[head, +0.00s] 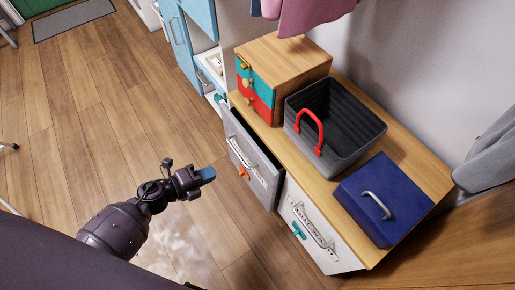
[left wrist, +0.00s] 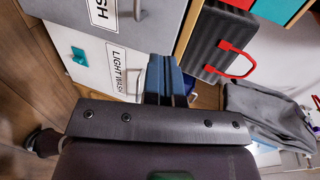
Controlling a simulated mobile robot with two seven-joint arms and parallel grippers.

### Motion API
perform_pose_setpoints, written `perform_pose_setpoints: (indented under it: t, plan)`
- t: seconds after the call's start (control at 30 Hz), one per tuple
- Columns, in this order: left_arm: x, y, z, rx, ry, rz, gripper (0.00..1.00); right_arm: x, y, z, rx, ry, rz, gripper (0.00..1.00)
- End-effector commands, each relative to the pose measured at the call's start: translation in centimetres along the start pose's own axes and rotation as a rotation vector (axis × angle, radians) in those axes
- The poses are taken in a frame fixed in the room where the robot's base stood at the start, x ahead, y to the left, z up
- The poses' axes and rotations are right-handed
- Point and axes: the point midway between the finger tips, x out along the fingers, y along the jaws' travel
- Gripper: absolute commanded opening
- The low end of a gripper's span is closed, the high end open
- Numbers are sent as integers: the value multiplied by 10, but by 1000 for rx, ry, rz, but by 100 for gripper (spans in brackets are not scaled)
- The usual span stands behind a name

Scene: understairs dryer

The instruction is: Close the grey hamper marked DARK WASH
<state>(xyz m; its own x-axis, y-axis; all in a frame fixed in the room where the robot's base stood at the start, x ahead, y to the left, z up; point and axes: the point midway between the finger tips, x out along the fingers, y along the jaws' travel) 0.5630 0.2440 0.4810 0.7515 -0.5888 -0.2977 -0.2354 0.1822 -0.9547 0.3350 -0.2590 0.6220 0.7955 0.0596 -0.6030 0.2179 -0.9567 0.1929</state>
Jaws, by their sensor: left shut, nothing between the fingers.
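The grey hamper (head: 262,178) is in the front of the wooden-topped cabinet in the head view. Its front leans out at the top, with a dark gap behind its upper edge. It has a metal handle and an orange knob (head: 244,174); its label is too small to read. In the left wrist view the grey front (left wrist: 65,12) shows at the top left, with only the label's end, "SH", visible. My left gripper (head: 206,175), with blue fingertips, is shut and empty, left of the grey front and apart from it. Its fingers also show in the left wrist view (left wrist: 166,82). My right gripper is out of view.
A white hamper marked LIGHT WASH (head: 328,255) with a teal knob is beside the grey one. On the wooden top (head: 322,186) stand a small drawer box (head: 290,60), a dark basket with a red handle (head: 345,150) and a blue box (head: 365,205).

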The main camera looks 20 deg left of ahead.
Motion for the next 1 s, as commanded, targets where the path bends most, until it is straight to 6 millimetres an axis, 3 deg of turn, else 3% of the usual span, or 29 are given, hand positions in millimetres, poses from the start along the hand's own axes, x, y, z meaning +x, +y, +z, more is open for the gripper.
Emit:
perform_pose_setpoints:
  t: [0.13, 0.27, 0.7, 1.0]
  plan:
    - [0, 2, 0, 1, -2, 5, 0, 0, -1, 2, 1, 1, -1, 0]
    - [14, 3, -1, 0, -1, 5, 0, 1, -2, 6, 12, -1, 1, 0]
    - [91, 6, -1, -2, -1, 6, 0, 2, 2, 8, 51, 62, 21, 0]
    - [127, -7, 0, 2, -1, 4, 0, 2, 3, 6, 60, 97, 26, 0]
